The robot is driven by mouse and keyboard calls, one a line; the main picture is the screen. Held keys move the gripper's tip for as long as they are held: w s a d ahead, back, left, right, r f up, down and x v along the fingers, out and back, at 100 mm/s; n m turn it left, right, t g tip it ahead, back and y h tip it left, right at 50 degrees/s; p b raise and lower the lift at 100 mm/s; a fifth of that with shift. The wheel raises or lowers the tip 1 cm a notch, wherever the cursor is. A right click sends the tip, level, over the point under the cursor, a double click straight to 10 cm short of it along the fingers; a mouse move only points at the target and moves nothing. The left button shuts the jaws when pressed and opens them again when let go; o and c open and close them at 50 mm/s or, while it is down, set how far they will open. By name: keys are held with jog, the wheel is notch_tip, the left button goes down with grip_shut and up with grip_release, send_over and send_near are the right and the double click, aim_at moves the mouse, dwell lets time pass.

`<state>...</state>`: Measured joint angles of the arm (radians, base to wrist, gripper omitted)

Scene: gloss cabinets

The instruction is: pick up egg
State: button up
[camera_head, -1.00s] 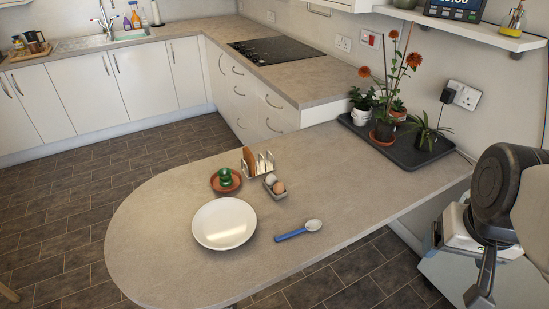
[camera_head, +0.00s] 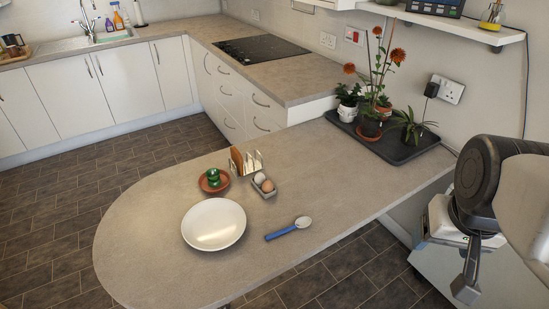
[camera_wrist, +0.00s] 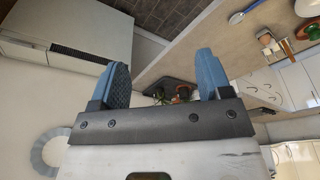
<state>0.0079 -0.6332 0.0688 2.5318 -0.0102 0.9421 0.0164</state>
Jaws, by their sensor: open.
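Two eggs, one pale (camera_head: 260,178) and one brown (camera_head: 267,186), sit in a small grey holder (camera_head: 263,193) on the rounded counter. In the wrist view, the holder (camera_wrist: 268,42) shows small at the upper right, far beyond my fingers, and the eggs are hard to make out. My gripper (camera_wrist: 163,75) has its two blue fingers wide apart with nothing between them. It is well away from the eggs. In the head view, part of my arm shows at the right edge, but my fingertips cannot be made out.
A toast rack (camera_head: 247,163) stands right behind the eggs. A red-brown dish (camera_head: 206,188) with a green item and a white plate (camera_head: 213,224) lie to the left. A blue-handled spoon (camera_head: 288,229) lies in front. Plants stand on a dark tray (camera_head: 409,151). Counter right of the spoon is clear.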

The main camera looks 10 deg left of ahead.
jog(key=w+a+n+y, duration=0.2)
jog(key=w+a+n, duration=0.45)
jog(key=w, duration=0.75)
jog(key=n+g+y, duration=0.3)
jog(key=n, duration=0.9)
send_near(260, 174)
jog(key=x, duration=0.2)
jog(key=shift+s+a+f, duration=0.1)
jog(key=shift+a+f, duration=0.15)
jog(key=shift+a, duration=0.1)
jog(key=shift+a+f, duration=0.25)
jog(key=shift+f, duration=0.45)
jog(key=shift+a+f, duration=0.2)
jog(key=shift+f, duration=0.3)
